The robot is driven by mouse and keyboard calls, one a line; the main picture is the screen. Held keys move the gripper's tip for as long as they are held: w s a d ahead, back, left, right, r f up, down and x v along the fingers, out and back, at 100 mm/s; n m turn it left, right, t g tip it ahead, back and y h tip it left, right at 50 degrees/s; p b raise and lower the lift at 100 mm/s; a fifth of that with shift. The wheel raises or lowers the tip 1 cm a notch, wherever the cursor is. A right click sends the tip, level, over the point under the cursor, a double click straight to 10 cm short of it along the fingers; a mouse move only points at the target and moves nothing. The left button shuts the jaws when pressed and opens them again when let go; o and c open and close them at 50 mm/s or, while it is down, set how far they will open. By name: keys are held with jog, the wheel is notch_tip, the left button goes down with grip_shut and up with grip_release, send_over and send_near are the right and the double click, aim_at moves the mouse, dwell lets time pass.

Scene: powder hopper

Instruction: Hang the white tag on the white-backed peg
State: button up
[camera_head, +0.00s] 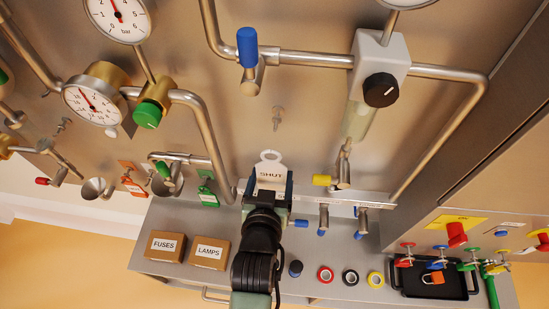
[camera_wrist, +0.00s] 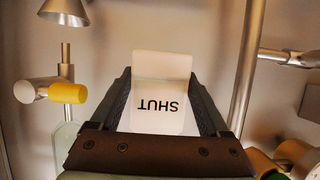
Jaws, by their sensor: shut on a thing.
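The white tag (camera_head: 271,173) has "SHUT" printed on it and a ring-shaped top. My gripper (camera_head: 268,188) is shut on its lower part, with the ring pointing up toward the panel. In the wrist view the tag (camera_wrist: 162,66) stands between the two dark fingers, its lettering upside down; its ring cannot be made out there. A small peg with a pale backing (camera_head: 277,115) sticks out of the panel above the tag in the head view. The tag is apart from it in that picture. I cannot pick this peg out in the wrist view.
Orange (camera_head: 132,178) and green (camera_head: 207,190) tags hang at left. A yellow-handled valve (camera_head: 324,180) is close right of my gripper. Pipes, gauges (camera_head: 96,101) and a blue-handled valve (camera_head: 247,46) surround the bare panel around the peg. Boxes (camera_head: 209,252) stand on the shelf below.

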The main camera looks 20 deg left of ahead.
jog(key=s+d+r, duration=0.1)
jog(key=s+d, duration=0.1)
jog(key=s, duration=0.7)
jog(key=shift+s+d+b, duration=0.2)
jog(key=shift+d+b, duration=0.15)
jog(key=shift+r, duration=0.2)
jog(key=s+d+p, duration=0.1)
jog(key=s+d, duration=0.1)
jog(key=s, duration=0.5)
dwell(0.5)
jog(key=shift+d+f, duration=0.1)
